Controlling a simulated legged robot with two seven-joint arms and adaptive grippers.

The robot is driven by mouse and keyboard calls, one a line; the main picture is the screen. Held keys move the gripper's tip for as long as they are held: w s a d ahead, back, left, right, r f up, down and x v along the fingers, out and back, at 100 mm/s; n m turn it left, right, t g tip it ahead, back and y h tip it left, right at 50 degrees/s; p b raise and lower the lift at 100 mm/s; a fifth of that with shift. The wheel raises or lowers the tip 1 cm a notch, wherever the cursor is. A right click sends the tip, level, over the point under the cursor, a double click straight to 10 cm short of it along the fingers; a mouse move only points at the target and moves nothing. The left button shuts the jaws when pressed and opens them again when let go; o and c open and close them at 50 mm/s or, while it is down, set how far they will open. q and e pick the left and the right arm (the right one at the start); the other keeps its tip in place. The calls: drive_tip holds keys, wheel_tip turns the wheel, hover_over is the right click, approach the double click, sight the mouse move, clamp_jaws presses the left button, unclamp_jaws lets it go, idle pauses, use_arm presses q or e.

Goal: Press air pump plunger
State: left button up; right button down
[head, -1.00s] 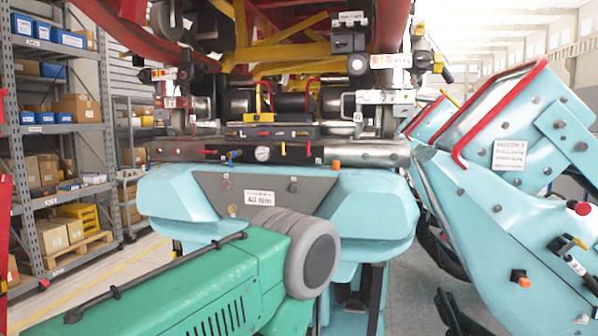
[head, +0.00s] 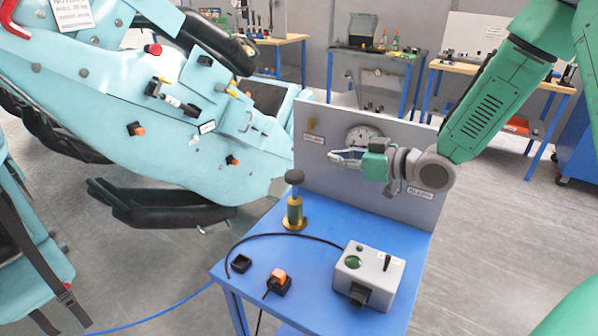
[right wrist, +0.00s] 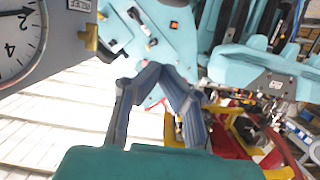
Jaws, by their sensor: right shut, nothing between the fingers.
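The air pump (head: 294,214) stands upright near the back left corner of the blue table, with a brass body and round base. Its plunger has a dark round knob (head: 295,177), raised above the body. My right gripper (head: 335,155) is shut and empty, in front of the grey panel. It appears above and to the right of the knob, apart from it. In the right wrist view its fingers (right wrist: 158,72) converge with nothing held; I cannot make out the pump there. My left gripper is not in view.
The blue table (head: 255,240) carries a grey control box (head: 368,275), an orange-topped switch (head: 278,281), a small black block (head: 241,263) and a black hose. A grey panel (head: 400,210) with a gauge (head: 362,136) rises behind. A pale blue coaster car (head: 100,90) is at left.

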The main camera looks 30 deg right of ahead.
drive_tip(key=shift+w+a+r, duration=0.1)
drive_tip(key=shift+a, duration=0.15)
hover_over(299, 174)
wheel_tip(299, 174, down, 3)
drive_tip(key=shift+w+r+p, duration=0.1)
drive_tip(key=shift+w+p, duration=0.05)
drive_tip(key=shift+p, duration=0.3)
drive_tip(key=shift+s+f, duration=0.2)
drive_tip(key=shift+f, duration=1.65)
